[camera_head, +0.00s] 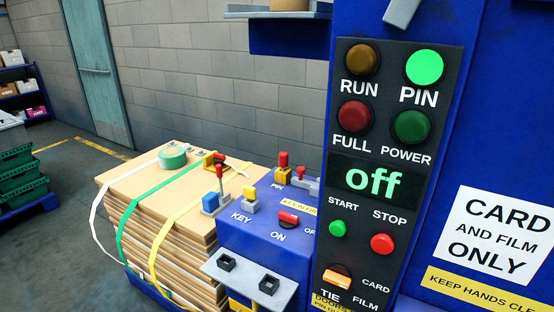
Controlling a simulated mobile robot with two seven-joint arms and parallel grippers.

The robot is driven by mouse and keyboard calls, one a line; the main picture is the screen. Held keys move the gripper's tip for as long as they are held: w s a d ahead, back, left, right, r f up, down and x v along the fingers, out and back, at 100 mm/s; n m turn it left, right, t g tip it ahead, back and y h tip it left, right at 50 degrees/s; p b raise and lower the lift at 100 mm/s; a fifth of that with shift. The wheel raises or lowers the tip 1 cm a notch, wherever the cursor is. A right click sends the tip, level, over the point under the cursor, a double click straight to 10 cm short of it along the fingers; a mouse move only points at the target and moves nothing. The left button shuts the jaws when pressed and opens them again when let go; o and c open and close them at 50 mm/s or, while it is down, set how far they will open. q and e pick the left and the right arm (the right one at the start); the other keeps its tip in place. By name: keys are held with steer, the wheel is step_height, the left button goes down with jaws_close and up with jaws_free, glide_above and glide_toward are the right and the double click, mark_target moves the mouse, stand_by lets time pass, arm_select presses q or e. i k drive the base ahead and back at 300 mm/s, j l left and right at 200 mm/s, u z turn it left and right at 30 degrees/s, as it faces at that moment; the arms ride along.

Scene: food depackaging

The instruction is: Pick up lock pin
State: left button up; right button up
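A red pin-like piece (283,160) stands upright at the back of the blue box (262,240), beside the label "PIN". I take it for the lock pin; its lower end is hidden, so I cannot tell how deep it sits. A grey fitting (307,184) is just right of it. A yellow-topped key piece (249,195) stands near the label "KEY", and a red switch (289,217) sits above "ON". On the black panel, the green PIN lamp (424,67) is lit and the display (365,180) reads "off". Neither of my grippers is in view.
A strapped cardboard stack (150,195) stands left of the box, with green tape (173,156) and a red-handled tool (218,175) on top. A grey shelf with two black sockets (250,276) juts out in front. The tall blue machine (500,110) blocks the right.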

mark_target(283, 157)
steer(key=i+j+z, duration=0.1)
steer(key=j, duration=0.4)
steer(key=i+j+z, duration=0.1)
steer(key=i+j, duration=0.15)
steer(key=j, duration=0.3)
steer(key=i+j+z, duration=0.15)
steer(key=j, duration=0.4)
steer(key=i+j+z, duration=0.1)
steer(key=j, duration=0.45)
steer(key=i+j+z, duration=0.1)
steer(key=j, duration=0.45)
steer(key=i+j+z, duration=0.1)
steer(key=j, duration=0.5)
